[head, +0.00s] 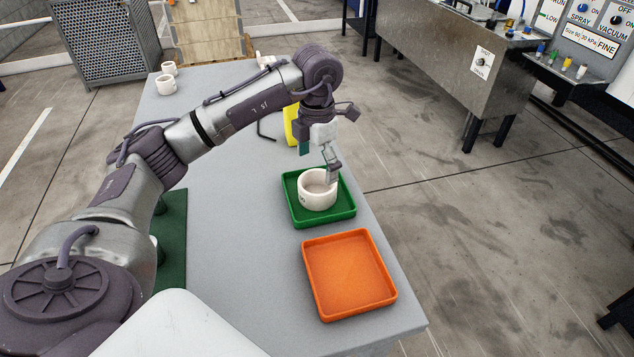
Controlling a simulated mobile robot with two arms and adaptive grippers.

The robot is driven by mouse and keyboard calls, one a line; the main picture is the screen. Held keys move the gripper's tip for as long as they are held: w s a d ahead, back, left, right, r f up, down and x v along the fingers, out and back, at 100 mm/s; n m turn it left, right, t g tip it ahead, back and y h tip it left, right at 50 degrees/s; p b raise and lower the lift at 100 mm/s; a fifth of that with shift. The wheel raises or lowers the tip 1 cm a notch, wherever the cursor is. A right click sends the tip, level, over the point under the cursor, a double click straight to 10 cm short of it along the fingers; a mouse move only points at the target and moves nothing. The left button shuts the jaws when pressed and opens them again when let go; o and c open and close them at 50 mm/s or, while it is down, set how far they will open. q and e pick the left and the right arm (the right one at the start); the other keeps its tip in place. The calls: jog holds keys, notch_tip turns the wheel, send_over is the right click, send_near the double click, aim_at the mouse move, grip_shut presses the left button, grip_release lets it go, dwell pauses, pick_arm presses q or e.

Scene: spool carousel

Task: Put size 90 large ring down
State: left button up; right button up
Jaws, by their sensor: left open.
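A large white ring (312,201) stands in the green tray (330,219), on the tray's floor as far as I can tell. My left gripper (332,178) is right above the ring, with its fingertips at the ring's far right rim. It is open, though the fingers are small and partly overlap the ring in this view. I cannot tell whether a finger touches the rim. A size mark on the ring is too small to read. My right gripper is not in this view.
An empty orange tray (350,274) lies in front of the green tray. Small white rings (166,84) stand at the table's far left. A dark green mat (172,236) lies partly behind my left arm. A yellow item (291,126) stands behind the gripper. The grey table (233,262) is bare around the trays.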

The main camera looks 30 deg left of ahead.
pick_arm(q)
notch_tip(320, 180, up, 6)
jog(key=shift+f, duration=0.15)
dwell(0.6)
